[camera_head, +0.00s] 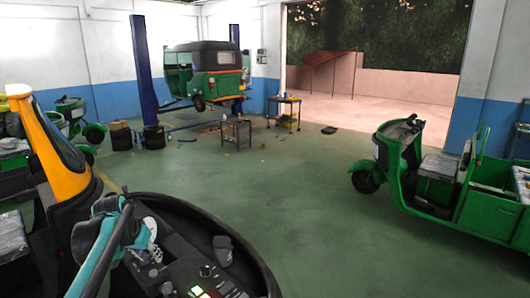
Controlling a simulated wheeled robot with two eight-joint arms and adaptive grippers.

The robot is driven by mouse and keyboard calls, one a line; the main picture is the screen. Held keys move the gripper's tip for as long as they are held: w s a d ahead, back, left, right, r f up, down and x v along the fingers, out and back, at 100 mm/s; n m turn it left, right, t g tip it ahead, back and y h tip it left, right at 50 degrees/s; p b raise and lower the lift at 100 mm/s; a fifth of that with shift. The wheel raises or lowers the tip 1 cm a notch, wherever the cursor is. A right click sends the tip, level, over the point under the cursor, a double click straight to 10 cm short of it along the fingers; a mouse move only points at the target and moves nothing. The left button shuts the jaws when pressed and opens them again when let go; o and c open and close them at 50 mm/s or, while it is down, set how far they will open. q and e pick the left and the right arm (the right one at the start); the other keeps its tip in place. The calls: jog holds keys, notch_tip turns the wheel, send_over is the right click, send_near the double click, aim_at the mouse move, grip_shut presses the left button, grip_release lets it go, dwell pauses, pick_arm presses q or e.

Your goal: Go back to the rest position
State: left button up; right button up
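My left gripper (118,222) shows at the lower left as teal and black parts, beside a dark bar and over a black console (190,262). Its fingertips do not stand out clearly, so I cannot tell whether it is open or shut, or whether it touches anything. My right gripper is not in view. A green rickshaw with a dark roof (203,72) is raised off the floor at the back, by the blue lift posts (144,70). The console carries dark knobs and a small lit green light.
A green three-wheeler (440,180) stands at the right. A small table (237,130) and a trolley (284,112) stand near the lift, with small items on the floor. More green vehicles (72,118) are at the left. The central green floor (285,190) is clear, and a wide doorway opens behind.

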pick_arm(q)
jog(key=s+d+f+b, duration=0.4)
jog(key=s+d+f, duration=0.2)
jog(key=s, duration=0.3)
jog(key=s+d+f+t+b, duration=0.1)
jog(key=s+d+f+b, duration=0.3)
jog(key=s+d+f, duration=0.2)
jog(key=s+d+f+t+b, duration=0.1)
jog(key=s+d+f+b, duration=0.3)
jog(key=s+f, duration=0.5)
jog(key=s+d, duration=0.1)
jog(key=s, duration=0.2)
jog(key=shift+d+f+n+b, duration=0.3)
jog(key=shift+d+f+b, duration=0.05)
jog(key=shift+d+b, duration=0.05)
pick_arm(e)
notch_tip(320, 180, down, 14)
pick_arm(q)
jog(key=shift+s, duration=0.1)
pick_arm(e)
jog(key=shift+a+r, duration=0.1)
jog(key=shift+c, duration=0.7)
